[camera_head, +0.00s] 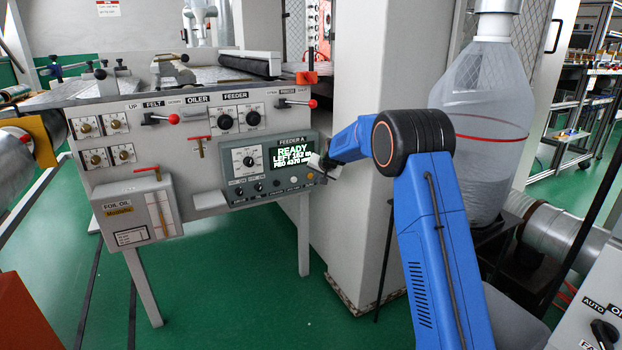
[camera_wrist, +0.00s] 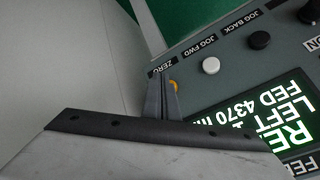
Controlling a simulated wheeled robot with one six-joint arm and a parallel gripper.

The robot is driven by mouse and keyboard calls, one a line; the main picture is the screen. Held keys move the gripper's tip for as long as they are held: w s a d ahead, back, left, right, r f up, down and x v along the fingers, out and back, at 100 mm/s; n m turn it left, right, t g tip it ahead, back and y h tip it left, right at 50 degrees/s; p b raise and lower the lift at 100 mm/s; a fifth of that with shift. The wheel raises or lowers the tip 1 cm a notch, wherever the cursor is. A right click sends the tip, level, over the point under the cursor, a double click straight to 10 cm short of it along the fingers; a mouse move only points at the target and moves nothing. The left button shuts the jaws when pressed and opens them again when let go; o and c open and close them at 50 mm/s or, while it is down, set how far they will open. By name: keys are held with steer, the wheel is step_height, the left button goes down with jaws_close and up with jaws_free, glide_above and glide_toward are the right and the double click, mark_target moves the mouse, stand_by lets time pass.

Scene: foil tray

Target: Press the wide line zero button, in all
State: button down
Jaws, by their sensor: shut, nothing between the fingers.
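The zero button is a yellow button (camera_head: 310,176) at the lower right of the grey FEEDER A panel (camera_head: 243,193). In the wrist view, the yellow button (camera_wrist: 174,86) shows only partly, beside the ZERO label (camera_wrist: 162,68); my fingers hide the rest. My gripper (camera_wrist: 161,78) is shut and empty, with its tips at that button. In the head view my gripper (camera_head: 318,163) is at the panel's right edge, just above the yellow button. I cannot tell whether the tips touch it. The display (camera_head: 291,154) reads READY, LEFT 152 and FED 4370.
In the wrist view a white button (camera_wrist: 211,65) by JOG FWD and a black button (camera_wrist: 260,40) by JOG BACK sit close by. A pale column (camera_head: 360,230) stands right of the panel. A clear bag (camera_head: 485,130) is farther right.

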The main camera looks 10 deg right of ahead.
steer(key=shift+w+a, duration=0.25)
steer(key=shift+w, duration=0.55)
stand_by(1.4)
steer(key=shift+s, duration=0.1)
stand_by(0.4)
steer(key=shift+s+d, duration=0.25)
steer(key=shift+s, duration=0.45)
steer(key=shift+s+d, duration=0.25)
steer(key=shift+s, duration=0.55)
steer(key=shift+s+d, duration=0.3)
steer(key=shift+s, duration=0.5)
steer(key=shift+s+d, duration=0.25)
steer(key=shift+s, duration=0.55)
